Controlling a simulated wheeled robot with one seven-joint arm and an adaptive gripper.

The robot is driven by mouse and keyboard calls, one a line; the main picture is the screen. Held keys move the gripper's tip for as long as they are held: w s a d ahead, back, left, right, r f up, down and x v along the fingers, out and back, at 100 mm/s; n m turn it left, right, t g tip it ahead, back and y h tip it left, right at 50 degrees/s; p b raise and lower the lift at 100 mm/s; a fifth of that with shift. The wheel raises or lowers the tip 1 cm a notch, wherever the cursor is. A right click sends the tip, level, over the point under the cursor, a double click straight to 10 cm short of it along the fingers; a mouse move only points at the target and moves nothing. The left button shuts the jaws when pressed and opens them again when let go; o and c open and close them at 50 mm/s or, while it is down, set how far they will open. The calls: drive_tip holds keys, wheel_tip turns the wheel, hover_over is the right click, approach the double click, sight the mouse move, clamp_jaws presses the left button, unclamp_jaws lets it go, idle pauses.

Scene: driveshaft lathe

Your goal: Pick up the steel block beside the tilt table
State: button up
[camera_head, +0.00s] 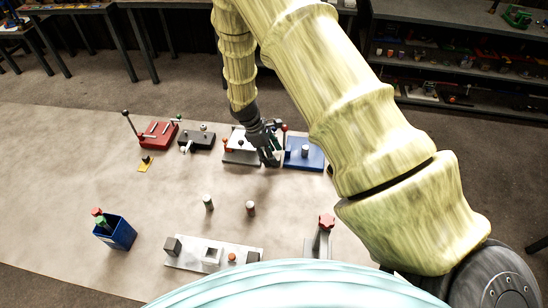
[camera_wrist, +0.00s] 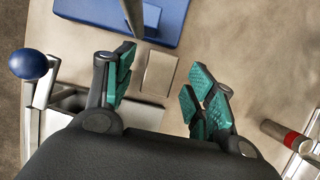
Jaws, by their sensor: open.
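My gripper (camera_wrist: 162,84) is open, with teal pads on both fingers. The steel block (camera_wrist: 158,73), a flat-looking light grey-tan rectangle, lies between the fingers in the wrist view, with a gap to each side. How high the fingers are above it is unclear. The tilt table (camera_wrist: 60,100) seems to be the grey metal fixture at the left of the wrist view, partly behind my left finger. In the head view my gripper (camera_head: 270,158) points down beside the pale fixture (camera_head: 240,143), and the block is mostly hidden there.
A blue base (camera_wrist: 110,18) with an upright post stands close to the block; it also shows in the head view (camera_head: 304,155). A red fixture (camera_head: 158,135) and a black one (camera_head: 197,140) stand left. A blue bin (camera_head: 117,233) and two cylinders (camera_head: 208,202) stand nearer.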

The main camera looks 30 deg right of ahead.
drive_tip(key=shift+d+f, duration=0.15)
drive_tip(key=shift+f, duration=0.35)
drive_tip(key=shift+s, duration=0.1)
drive_tip(key=shift+r, duration=0.1)
drive_tip(key=shift+c, duration=0.2)
clamp_jaws()
drive_tip(key=shift+r, duration=0.1)
